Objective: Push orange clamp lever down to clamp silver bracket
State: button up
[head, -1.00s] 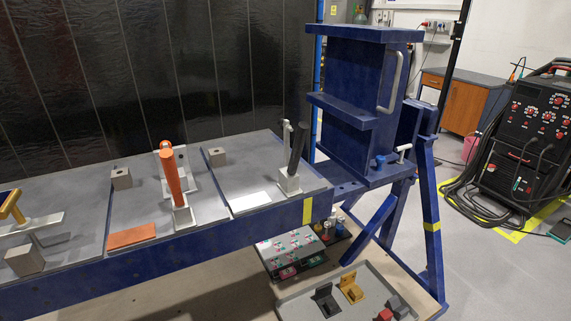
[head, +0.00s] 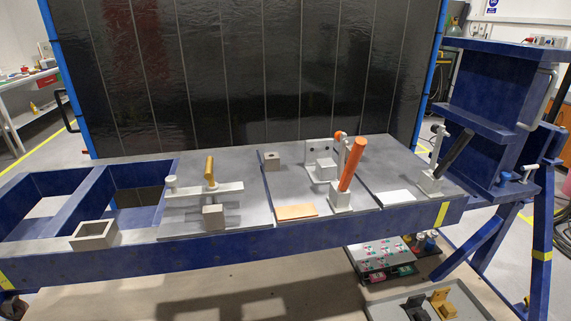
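The orange clamp lever (head: 352,166) stands raised, tilted a little to the right, on a pale clamp base (head: 341,198) at the front of the middle-right grey plate. An orange-tipped part (head: 341,135) shows behind it at the top. The silver bracket (head: 319,147), an upright plate with holes, stands on the same plate behind and left of the lever. A pale block (head: 322,171) sits low in front of it. The lever and clamp hide the bracket's right side, and I cannot tell whether anything touches it. My gripper is not in view.
A black-handled clamp (head: 458,149) stands on the right plate. A yellow-handled clamp (head: 209,170) stands on the left plate. The blue frame (head: 300,235) runs along the front. A blue upright structure (head: 490,95) stands at right. A dark screen (head: 260,75) closes the back.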

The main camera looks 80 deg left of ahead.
aim_at(359, 146)
jog(key=k, duration=1.1)
jog(key=u, duration=1.75)
jog(key=k, duration=0.55)
jog(key=z, duration=0.8)
jog(key=i, duration=1.1)
jog(key=u, duration=0.4)
